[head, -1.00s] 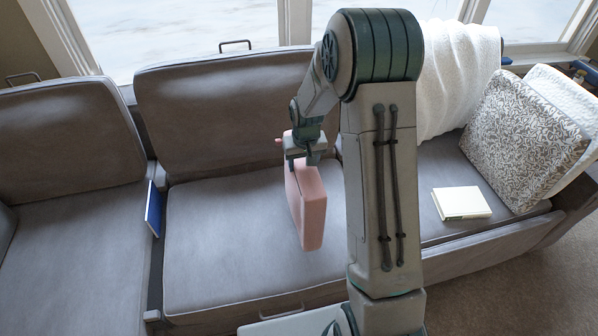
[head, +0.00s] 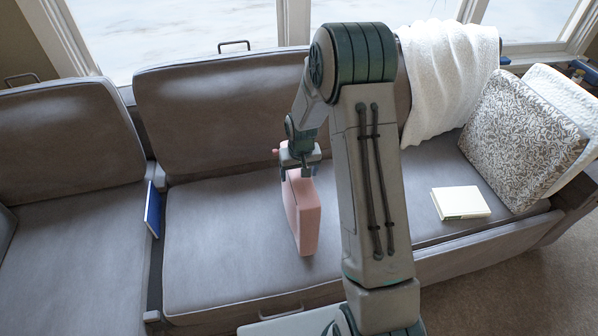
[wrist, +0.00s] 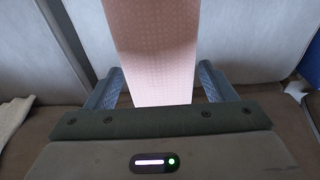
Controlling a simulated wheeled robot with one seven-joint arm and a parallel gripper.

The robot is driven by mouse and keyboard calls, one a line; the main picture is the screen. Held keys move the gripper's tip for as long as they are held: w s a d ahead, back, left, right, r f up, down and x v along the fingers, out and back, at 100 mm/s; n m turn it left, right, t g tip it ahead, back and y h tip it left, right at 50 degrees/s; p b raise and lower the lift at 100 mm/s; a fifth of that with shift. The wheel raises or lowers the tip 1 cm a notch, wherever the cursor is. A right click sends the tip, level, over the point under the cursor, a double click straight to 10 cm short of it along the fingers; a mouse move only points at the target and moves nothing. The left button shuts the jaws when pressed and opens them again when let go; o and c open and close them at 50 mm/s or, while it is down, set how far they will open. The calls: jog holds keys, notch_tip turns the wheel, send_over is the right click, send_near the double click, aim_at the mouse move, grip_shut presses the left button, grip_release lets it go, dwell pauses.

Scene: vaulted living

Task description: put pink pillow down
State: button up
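The pink pillow (head: 309,222) stands on its narrow edge at the middle seat of the grey sofa, in the head view. My gripper (head: 300,172) is over its upper part, with a finger on each side, shut on it. In the wrist view the pillow (wrist: 158,50) runs up between the two fingers (wrist: 162,80), whose tips look close against its sides. The pillow's lower edge is at or just above the seat cushion; I cannot tell if it touches. My gripper hides part of its top.
The grey middle seat (head: 220,235) is clear left of the pillow. A blue book (head: 153,209) leans at the gap between seats. A cream book (head: 461,203), a patterned pillow (head: 522,140) and a white throw (head: 447,75) are to the right. My arm hides part of the sofa.

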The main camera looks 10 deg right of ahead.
jog(key=shift+r, duration=0.15)
notch_tip(320, 180, up, 12)
jog(key=s, duration=0.2)
jog(key=s+r, duration=0.6)
jog(key=s, duration=0.6)
jog(key=s+r, duration=0.5)
jog(key=s, duration=0.8)
jog(key=shift+s+a+r+t, duration=0.3)
jog(key=shift+a+r+t, duration=0.05)
jog(key=shift+t, duration=0.05)
jog(key=p+v, duration=0.3)
jog(key=shift+w+r, duration=0.3)
jog(key=shift+w, duration=0.05)
